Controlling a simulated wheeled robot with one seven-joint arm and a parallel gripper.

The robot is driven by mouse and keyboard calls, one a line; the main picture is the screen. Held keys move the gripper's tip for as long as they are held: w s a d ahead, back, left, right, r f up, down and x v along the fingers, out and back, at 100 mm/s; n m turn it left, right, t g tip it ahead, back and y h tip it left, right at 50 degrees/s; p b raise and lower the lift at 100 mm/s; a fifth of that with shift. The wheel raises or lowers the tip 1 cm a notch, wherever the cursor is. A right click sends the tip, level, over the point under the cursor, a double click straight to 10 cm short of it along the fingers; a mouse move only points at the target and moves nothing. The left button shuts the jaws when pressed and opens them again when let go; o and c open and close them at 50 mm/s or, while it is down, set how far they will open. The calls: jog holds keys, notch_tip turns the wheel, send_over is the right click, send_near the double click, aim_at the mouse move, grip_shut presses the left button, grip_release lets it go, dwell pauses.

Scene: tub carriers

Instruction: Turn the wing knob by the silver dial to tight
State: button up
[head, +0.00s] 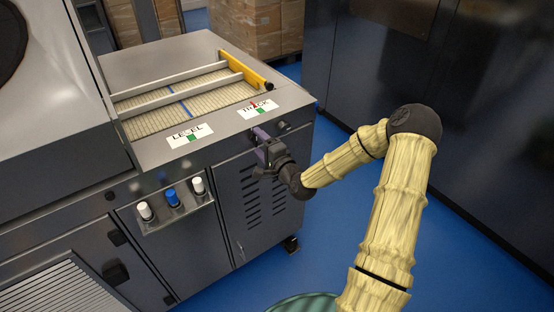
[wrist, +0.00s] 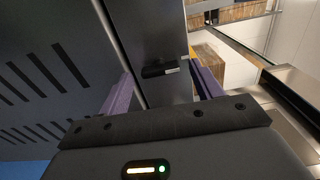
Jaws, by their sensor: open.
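A dark wing knob (wrist: 158,70) with a pale tip sits on the grey front panel. In the wrist view it lies between the two purple fingers of my gripper (wrist: 162,86), lying roughly crosswise. The fingers are spread, one on each side of it, with no contact visible. In the head view my gripper (head: 260,136) is at the panel's upper edge, below the TRACK label (head: 258,108). A small dark knob (head: 283,126) shows just right of it. I cannot make out the silver dial, and the tight mark is not readable.
Three capped bottles or knobs, white (head: 145,211), blue (head: 173,197) and white (head: 198,185), stand on a bracket at the left. A LEVEL label (head: 189,135) lies on the top. A yellow bar (head: 244,70) crosses the conveyor's end. Blue floor is clear at right.

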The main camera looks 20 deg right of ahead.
jog(key=p+v, duration=0.7)
jog(key=v, duration=1)
jog(key=shift+p, duration=0.3)
jog(key=shift+w, duration=0.15)
